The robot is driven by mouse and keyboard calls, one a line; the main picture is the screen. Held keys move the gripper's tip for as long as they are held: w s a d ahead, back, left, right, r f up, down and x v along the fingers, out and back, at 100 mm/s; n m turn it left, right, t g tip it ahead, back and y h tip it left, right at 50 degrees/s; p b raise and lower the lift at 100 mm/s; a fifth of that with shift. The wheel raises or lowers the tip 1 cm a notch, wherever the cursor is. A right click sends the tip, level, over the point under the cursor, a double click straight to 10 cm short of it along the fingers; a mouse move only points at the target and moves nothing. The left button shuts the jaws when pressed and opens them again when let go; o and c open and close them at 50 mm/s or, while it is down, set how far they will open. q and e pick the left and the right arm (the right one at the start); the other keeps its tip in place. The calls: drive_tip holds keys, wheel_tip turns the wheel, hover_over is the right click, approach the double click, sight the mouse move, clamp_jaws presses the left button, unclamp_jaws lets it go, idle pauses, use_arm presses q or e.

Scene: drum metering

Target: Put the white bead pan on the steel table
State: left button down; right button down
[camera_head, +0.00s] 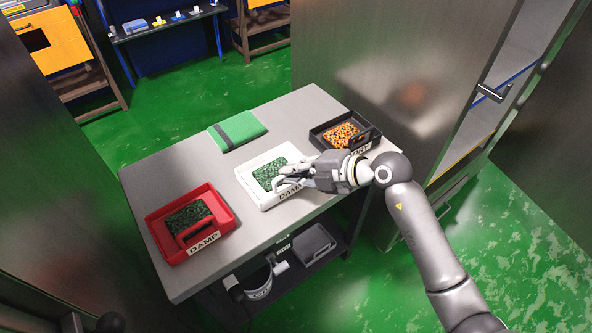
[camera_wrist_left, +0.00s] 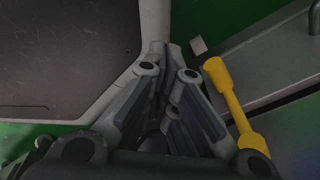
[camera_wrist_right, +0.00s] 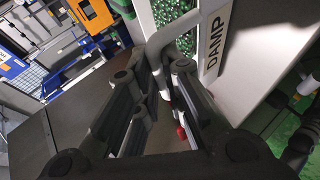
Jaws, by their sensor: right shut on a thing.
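The white bead pan (camera_head: 252,190), filled with green beads and labelled DAMP, is level at the middle of the steel table (camera_head: 160,184); I cannot tell if its base touches the top. My right gripper (camera_head: 284,184) is shut on the pan's handle. The right wrist view shows the handle (camera_wrist_right: 172,35) between the right gripper's fingers (camera_wrist_right: 168,75), with the white pan wall (camera_wrist_right: 245,70) beside it. My left gripper (camera_wrist_left: 166,50) is outside the head view; in its wrist view the fingertips are together with nothing seen between them.
A red pan (camera_head: 225,216) labelled DAMP stands left on the table. A black pan (camera_head: 370,133) with orange beads stands right. A green folder (camera_head: 237,131) lies behind. The shelf below holds a bucket (camera_head: 258,281) and a grey tray (camera_head: 313,243). A yellow bar (camera_wrist_left: 228,92) is near my left gripper.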

drive_tip(key=c, duration=1.5)
unclamp_jaws()
drive_tip(key=shift+c, duration=0.2)
drive_tip(key=shift+d, duration=0.1)
drive_tip(key=v, duration=1.2)
